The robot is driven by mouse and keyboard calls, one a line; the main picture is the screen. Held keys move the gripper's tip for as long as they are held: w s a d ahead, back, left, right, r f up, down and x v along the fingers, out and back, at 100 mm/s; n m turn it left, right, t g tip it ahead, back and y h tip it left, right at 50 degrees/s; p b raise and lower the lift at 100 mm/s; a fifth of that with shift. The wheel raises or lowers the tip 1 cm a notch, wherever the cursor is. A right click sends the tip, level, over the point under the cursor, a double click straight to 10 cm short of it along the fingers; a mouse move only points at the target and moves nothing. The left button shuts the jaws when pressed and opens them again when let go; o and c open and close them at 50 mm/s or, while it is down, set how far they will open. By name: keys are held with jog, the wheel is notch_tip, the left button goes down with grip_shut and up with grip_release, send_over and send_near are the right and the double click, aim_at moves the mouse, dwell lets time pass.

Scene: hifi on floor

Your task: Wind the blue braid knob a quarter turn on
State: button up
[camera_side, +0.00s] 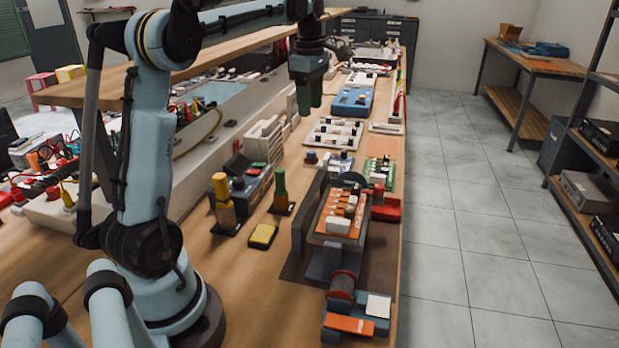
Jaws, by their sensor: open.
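My gripper (310,106) hangs from the arm at the upper middle, with its dark green fingers pointing down, open and apparently empty. It is above the bench, beyond the near group of parts. No knob shows clearly as the blue braid knob. A grey cylinder with reddish rims (343,284), perhaps a spool, lies at the front of the near fixture. A blue block (377,306) with a white square on it is beside it. A small dark blue knob-like part (311,157) stands on a board farther back. I cannot tell whether either blue part is the knob.
An orange board (331,227) with white blocks sits in the near fixture. Yellow-topped (222,190) and green-topped (280,183) holders stand left of it, near a yellow pad (262,235). A blue case (351,101) lies farther back. The bench's right edge is close.

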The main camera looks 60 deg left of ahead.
aim_at(311, 151)
jog(key=f, duration=1.1)
jog(key=shift+w+a+f, duration=0.1)
jog(key=shift+w+f, duration=0.1)
jog(key=shift+f, duration=0.15)
jog(key=shift+c, duration=0.4)
grip_shut()
